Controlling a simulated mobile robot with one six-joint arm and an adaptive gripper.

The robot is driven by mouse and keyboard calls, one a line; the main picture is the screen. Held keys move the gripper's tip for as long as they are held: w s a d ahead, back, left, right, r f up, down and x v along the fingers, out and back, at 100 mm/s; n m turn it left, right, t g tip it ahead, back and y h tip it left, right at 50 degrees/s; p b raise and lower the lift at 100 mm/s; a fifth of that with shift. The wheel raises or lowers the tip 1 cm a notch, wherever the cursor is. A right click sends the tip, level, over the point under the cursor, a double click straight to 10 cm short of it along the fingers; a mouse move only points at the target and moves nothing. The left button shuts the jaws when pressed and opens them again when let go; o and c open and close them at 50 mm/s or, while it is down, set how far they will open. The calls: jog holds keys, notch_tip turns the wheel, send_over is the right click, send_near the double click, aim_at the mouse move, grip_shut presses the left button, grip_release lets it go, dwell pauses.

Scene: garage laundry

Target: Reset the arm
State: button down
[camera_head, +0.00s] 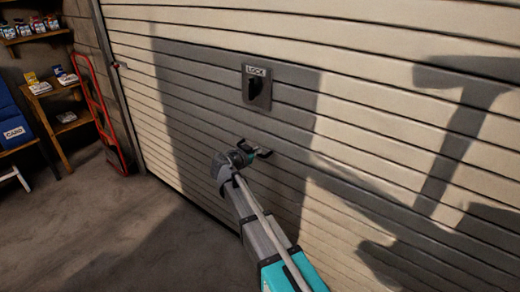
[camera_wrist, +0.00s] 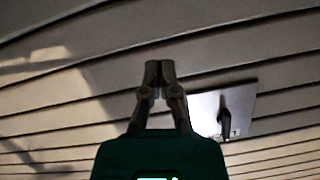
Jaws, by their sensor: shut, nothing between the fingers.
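My arm (camera_head: 258,225) reaches up from the bottom of the head view toward the slatted garage door. Its wrist end (camera_head: 228,168) is in front of the door, below and a little left of the lock panel (camera_head: 256,88). In the wrist view my gripper (camera_wrist: 160,72) has its two fingertips together with nothing between them, in front of the slats. The lock panel also shows there (camera_wrist: 207,108), right of the fingers and apart from them in the picture. A small dark bar-like part shows just beyond the wrist in the head view; I cannot tell if it is a door handle or my fingers.
The garage door (camera_head: 400,130) fills the middle and right, with shadows across it. A red hand truck (camera_head: 97,110) stands by the left wall. Near it are a wooden shelf (camera_head: 66,101) with small items and a blue box (camera_head: 12,125). The floor (camera_head: 110,225) at lower left is clear.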

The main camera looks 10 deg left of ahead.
dwell(0.3)
jog(key=s+d+f+n+g, duration=0.1)
jog(key=s+d+f+g, duration=0.25)
jog(key=d, duration=0.35)
jog(key=s+d+f+n+g, duration=0.1)
jog(key=s+d+f+g, duration=0.2)
jog(key=d, duration=0.5)
jog(key=s+d+f+g, duration=0.2)
jog(key=s+d+f, duration=0.15)
jog(key=d, duration=0.35)
jog(key=s+d+f+n+g+y, duration=0.2)
jog(key=s+d+n+g+y, duration=0.15)
jog(key=s, duration=0.45)
jog(key=s+d+f+n+g+y, duration=0.2)
jog(key=s+d+y, duration=0.2)
jog(key=s, duration=0.5)
notch_tip(320, 180, up, 19)
jog(key=p, duration=1.9)
jog(key=shift+w, duration=0.45)
jog(key=shift+d+r+h, duration=0.1)
jog(key=shift+h, duration=0.15)
